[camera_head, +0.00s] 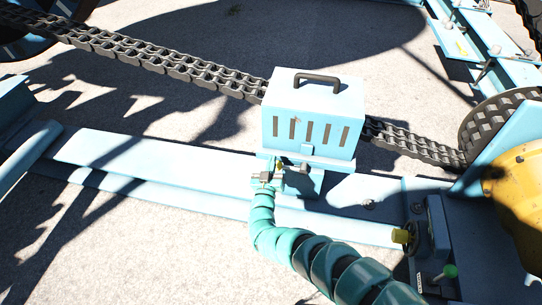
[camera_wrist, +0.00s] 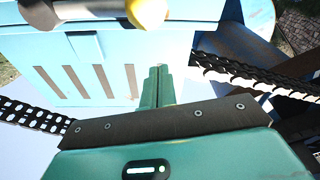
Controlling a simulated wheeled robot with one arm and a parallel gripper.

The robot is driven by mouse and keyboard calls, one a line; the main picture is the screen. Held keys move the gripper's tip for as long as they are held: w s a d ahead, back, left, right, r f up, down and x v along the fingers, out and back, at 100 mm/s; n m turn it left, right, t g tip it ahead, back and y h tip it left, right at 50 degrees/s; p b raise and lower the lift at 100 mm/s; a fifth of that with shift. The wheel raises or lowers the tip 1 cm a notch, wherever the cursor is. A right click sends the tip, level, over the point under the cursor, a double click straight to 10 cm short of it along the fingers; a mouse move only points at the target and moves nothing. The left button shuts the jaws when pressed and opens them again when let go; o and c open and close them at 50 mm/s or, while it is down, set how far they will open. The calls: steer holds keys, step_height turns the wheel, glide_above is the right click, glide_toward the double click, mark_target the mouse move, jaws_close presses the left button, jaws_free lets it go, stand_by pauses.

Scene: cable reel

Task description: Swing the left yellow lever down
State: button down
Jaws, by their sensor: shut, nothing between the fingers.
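In the head view, a small yellow spot (camera_head: 279,164) shows at the foot of the box (camera_head: 312,115), close to my gripper's end; my wrist hides part of this area.
A heavy chain (camera_head: 150,62) runs to the box from the left and continues right to a sprocket (camera_head: 490,120). A light-blue beam (camera_head: 150,168) lies beneath. At right are another yellow knob (camera_head: 400,236), a green knob (camera_head: 450,271) and a large yellow housing (camera_head: 515,190).

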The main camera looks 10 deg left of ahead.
steer(key=s+f+p, duration=0.1)
steer(key=s, duration=0.6)
steer(key=shift+d+p, duration=0.15)
steer(key=shift+p, duration=0.25)
